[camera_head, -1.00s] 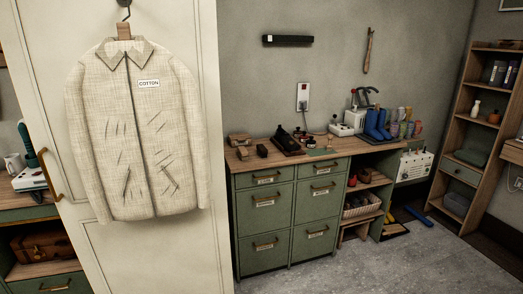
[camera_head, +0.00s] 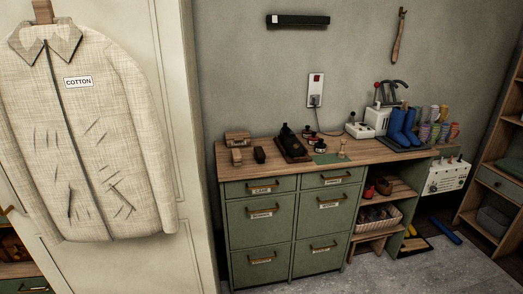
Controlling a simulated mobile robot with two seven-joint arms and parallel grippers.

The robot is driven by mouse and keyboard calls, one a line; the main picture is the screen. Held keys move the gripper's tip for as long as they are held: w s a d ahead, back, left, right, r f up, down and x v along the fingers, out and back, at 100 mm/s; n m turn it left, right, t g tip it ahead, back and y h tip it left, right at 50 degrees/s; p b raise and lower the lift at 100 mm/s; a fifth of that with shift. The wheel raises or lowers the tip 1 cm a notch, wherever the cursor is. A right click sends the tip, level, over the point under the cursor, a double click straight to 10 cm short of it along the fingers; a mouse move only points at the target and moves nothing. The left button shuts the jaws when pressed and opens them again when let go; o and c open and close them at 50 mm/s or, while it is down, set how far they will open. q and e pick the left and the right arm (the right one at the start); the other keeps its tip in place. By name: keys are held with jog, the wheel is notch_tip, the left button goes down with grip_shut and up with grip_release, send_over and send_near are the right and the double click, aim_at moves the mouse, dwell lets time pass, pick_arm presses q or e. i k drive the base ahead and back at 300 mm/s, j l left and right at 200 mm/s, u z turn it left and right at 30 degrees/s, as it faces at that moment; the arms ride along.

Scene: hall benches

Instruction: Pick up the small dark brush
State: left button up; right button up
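A small dark block-shaped item, which looks like the small dark brush (camera_head: 259,155), lies on the left part of the wooden bench top (camera_head: 375,154). A lighter wooden brush (camera_head: 236,157) lies just left of it, and a larger wooden brush or block (camera_head: 238,139) lies behind. Bristles are too small to make out. Neither of my grippers shows in the head view.
Right of the brush are a dark shoe on a board (camera_head: 290,143), small jars (camera_head: 320,145) and a green mat (camera_head: 327,159). Blue boots (camera_head: 404,127) stand farther right. Green drawers (camera_head: 262,227) are below. A door with a hanging jacket (camera_head: 88,140) stands at left. Grey floor (camera_head: 385,273) is clear in front.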

aim_at(260, 155)
jog(key=i+l, duration=0.3)
jog(key=i+l+u, duration=0.15)
jog(key=i+l, duration=0.4)
jog(key=l, duration=0.15)
jog(key=i+l+u, duration=0.15)
jog(key=i+l, duration=0.35)
jog(key=l, duration=0.2)
jog(key=i+l+u, duration=0.15)
jog(key=i+l, duration=0.3)
jog(key=l, duration=0.35)
jog(key=i+j+u, duration=0.05)
